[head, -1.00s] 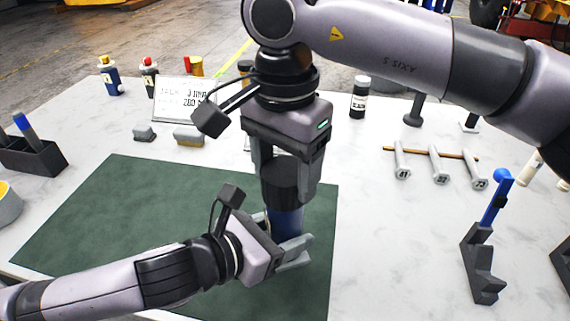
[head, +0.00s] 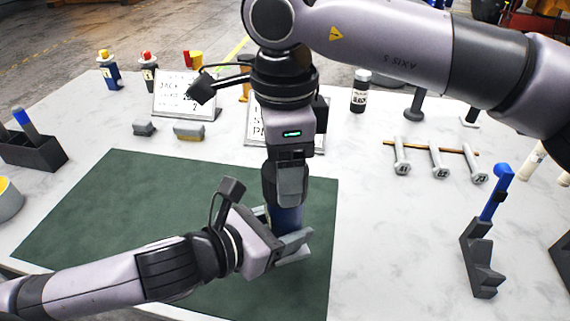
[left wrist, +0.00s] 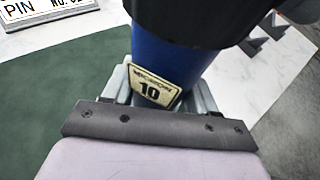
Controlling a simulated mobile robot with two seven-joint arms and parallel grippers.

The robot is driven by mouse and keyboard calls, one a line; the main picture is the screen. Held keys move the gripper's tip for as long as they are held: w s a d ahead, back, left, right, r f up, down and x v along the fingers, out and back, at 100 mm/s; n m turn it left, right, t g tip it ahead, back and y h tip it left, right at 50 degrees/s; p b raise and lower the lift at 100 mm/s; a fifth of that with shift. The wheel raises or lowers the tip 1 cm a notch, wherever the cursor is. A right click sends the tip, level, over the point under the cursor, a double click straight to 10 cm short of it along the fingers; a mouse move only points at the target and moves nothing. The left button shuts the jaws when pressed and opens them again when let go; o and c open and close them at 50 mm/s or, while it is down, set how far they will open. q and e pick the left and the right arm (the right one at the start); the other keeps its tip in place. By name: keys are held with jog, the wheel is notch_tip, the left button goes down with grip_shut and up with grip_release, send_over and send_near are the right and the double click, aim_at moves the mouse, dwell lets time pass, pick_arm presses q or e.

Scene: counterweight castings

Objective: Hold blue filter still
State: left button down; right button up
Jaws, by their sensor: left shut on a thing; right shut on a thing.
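The blue filter (head: 287,217) stands upright on the green mat (head: 80,215), near its right edge. In the left wrist view the filter (left wrist: 165,58) carries a cream label marked 10. My left gripper (head: 285,245) is shut around the lower part of the filter from the left. My right gripper (head: 287,190) comes down from above and is shut on the filter's dark top. The right gripper's fingers hide much of that top in the head view.
A rack of numbered grey pieces (head: 438,160) lies to the right, with a dark stand holding a blue tool (head: 483,250). The white table between is clear.

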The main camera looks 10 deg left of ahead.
jog(key=m, duration=1.5)
jog(key=shift+m, duration=0.4)
jog(key=m, duration=1)
jog(key=shift+m, duration=0.3)
jog(key=m, duration=0.4)
jog(key=shift+m, duration=0.4)
jog(key=m, duration=0.4)
jog(key=shift+w+m, duration=0.1)
jog(key=shift+m, duration=0.2)
jog(key=m, duration=0.4)
